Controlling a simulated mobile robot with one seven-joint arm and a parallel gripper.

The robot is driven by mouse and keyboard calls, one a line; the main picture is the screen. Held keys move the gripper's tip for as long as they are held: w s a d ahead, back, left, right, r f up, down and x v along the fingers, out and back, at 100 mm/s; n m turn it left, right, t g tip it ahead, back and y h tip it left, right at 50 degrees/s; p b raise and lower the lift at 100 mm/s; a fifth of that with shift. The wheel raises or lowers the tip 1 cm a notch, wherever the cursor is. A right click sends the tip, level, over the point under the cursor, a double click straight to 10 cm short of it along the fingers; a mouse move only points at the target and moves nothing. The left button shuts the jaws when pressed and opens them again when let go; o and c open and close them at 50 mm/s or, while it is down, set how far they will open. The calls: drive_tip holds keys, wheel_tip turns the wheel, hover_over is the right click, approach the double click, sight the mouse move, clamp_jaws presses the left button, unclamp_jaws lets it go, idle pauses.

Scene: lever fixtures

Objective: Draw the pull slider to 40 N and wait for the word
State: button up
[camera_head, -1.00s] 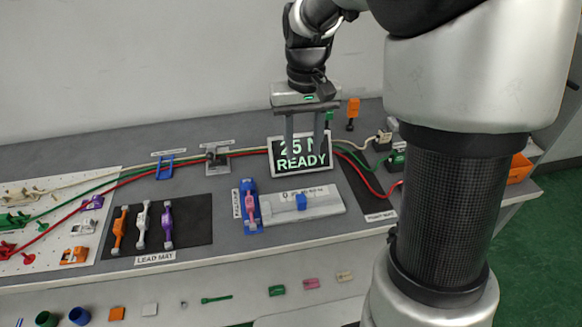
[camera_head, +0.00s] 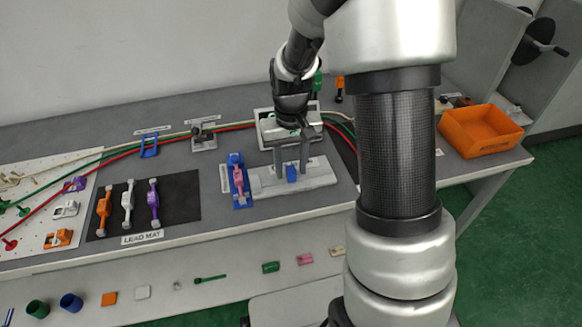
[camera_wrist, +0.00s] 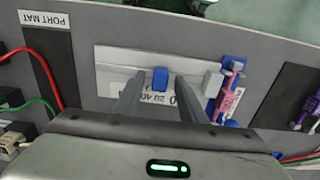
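The pull slider is a pale grey rail (camera_head: 322,175) with a blue knob (camera_head: 291,173) near its middle. In the wrist view the knob (camera_wrist: 160,78) lies between the fingertips, with a gap on each side. My gripper (camera_head: 291,168) is open, pointing down, its two fingers left and right of the knob. Whether the tips are low enough to flank the knob fully is hard to tell. The rail's printed scale (camera_wrist: 155,97) is partly hidden by the fingers. The display (camera_head: 262,118) behind is mostly covered by my gripper, so its text cannot be read now.
A blue holder with a pink part (camera_head: 238,180) stands at the rail's left end. A dark mat (camera_head: 180,205) with orange, white and purple leads lies further left. Cables run behind. An orange bin (camera_head: 480,130) stands at the right.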

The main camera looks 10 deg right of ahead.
drive_tip(key=c, duration=0.9)
drive_tip(key=shift+d, duration=1.1)
drive_tip(key=o, duration=0.9)
drive_tip(key=shift+a, duration=0.1)
wheel_tip(320, 180, up, 17)
drive_tip(key=p, duration=0.3)
drive_tip(key=shift+r+p, duration=0.15)
drive_tip(key=shift+p, duration=0.15)
